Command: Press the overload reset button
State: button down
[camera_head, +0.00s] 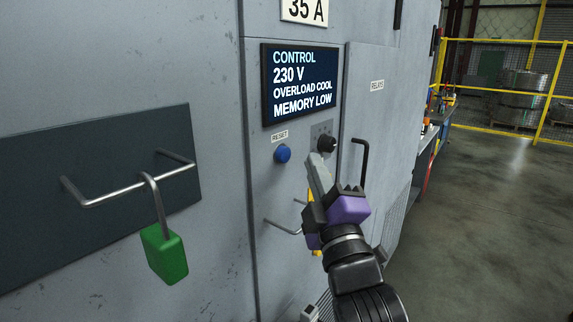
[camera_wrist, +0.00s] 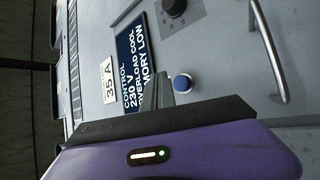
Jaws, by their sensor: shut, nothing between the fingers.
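The blue reset button (camera_head: 282,153) sits on the grey panel under a small RESET label (camera_head: 280,136). It also shows in the wrist view (camera_wrist: 182,83), just beyond my fingertips. My gripper (camera_head: 318,160) is shut and empty. In the head view its fingertips are to the right of the button, over the panel near the black knob (camera_head: 326,143). I cannot tell that the fingertips touch anything. The display (camera_head: 299,84) above reads CONTROL, 230 V, OVERLOAD COOL, MEMORY LOW.
A black door handle (camera_head: 361,160) stands right of the knob. A metal bar with a green padlock (camera_head: 166,254) projects at the left. Another metal handle (camera_head: 281,227) is below the button. Open floor (camera_head: 480,220) lies to the right, with a yellow fence (camera_head: 500,42) behind.

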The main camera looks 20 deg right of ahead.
jog(key=shift+w+a+b, duration=0.3)
jog(key=shift+w+a, duration=0.45)
jog(key=shift+w, duration=0.3)
dwell(1.4)
jog(key=shift+w+a, duration=0.25)
jog(key=shift+w, duration=0.1)
jog(key=shift+w+a+b, duration=0.35)
jog(key=shift+w+a, duration=0.05)
jog(key=shift+w, duration=0.1)
dwell(1.0)
jog(key=shift+s+d+p, duration=0.6)
jog(key=shift+s, duration=0.25)
jog(key=shift+s+d+p, duration=0.75)
jog(key=shift+s+p, duration=0.05)
jog(key=shift+s, duration=0.2)
jog(key=shift+s+d+p, duration=0.75)
jog(key=shift+s+p, duration=0.05)
jog(key=shift+s, duration=0.2)
